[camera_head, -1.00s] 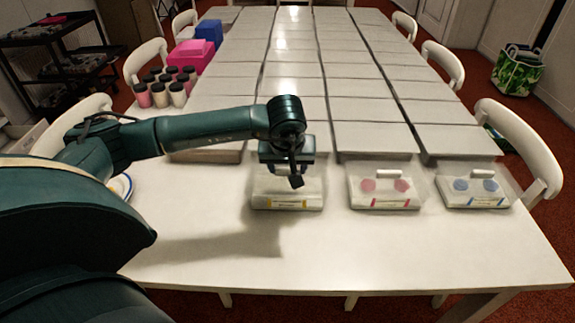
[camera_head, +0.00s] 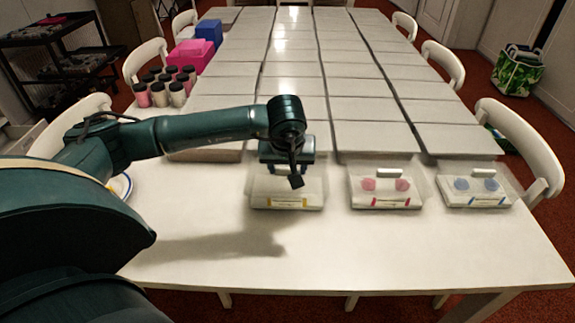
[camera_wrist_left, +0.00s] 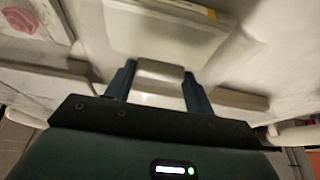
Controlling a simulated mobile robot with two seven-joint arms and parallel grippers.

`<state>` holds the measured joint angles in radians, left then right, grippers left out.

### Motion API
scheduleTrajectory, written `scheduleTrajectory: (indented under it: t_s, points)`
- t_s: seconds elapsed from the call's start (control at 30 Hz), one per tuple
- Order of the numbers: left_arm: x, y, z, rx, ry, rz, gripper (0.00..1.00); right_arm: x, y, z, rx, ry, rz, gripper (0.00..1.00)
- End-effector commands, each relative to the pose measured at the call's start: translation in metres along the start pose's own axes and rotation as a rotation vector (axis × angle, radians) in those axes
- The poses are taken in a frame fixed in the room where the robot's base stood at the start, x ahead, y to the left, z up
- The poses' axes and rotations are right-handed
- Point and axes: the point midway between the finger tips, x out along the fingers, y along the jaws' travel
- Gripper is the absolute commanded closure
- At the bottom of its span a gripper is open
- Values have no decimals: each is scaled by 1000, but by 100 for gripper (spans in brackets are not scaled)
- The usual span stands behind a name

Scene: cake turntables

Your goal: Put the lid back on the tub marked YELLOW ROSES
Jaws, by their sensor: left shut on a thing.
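A clear tub with a yellow label (camera_head: 290,203) stands on the white table, the leftmost of three tubs; its lettering is too small to read. My left gripper (camera_head: 287,169) is directly over this tub, pointing down, and hides its middle and back. In the left wrist view its two fingers (camera_wrist_left: 159,80) are shut on a pale lid handle (camera_wrist_left: 160,70). The yellow-labelled tub wall (camera_wrist_left: 165,28) shows just beyond the fingers. I cannot tell whether the lid touches the tub's rim. My right gripper is not in view.
A tub with pink contents (camera_head: 384,200) and one with blue contents (camera_head: 474,199) stand to the right, each with a pale handle on top. Dark-capped jars (camera_head: 160,92) and pink (camera_head: 191,57) and blue (camera_head: 209,32) boxes are at the far left. The table's front is clear.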

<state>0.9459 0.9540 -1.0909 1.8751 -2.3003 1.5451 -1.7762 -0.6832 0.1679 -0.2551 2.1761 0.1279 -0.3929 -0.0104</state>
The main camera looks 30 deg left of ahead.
Motion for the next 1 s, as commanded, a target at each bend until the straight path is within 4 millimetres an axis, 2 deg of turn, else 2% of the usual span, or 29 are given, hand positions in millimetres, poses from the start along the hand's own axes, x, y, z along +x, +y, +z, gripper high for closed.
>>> scheduleTrajectory:
  t_s: [0.9, 0.93, 1.0]
  points:
    - [3, 0, 1, 0, 0, 0, 68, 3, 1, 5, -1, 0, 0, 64]
    - [3, 0, 1, 0, 0, 0, 44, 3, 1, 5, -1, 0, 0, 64]
    - [3, 0, 1, 0, 0, 0, 38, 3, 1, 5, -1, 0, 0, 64]
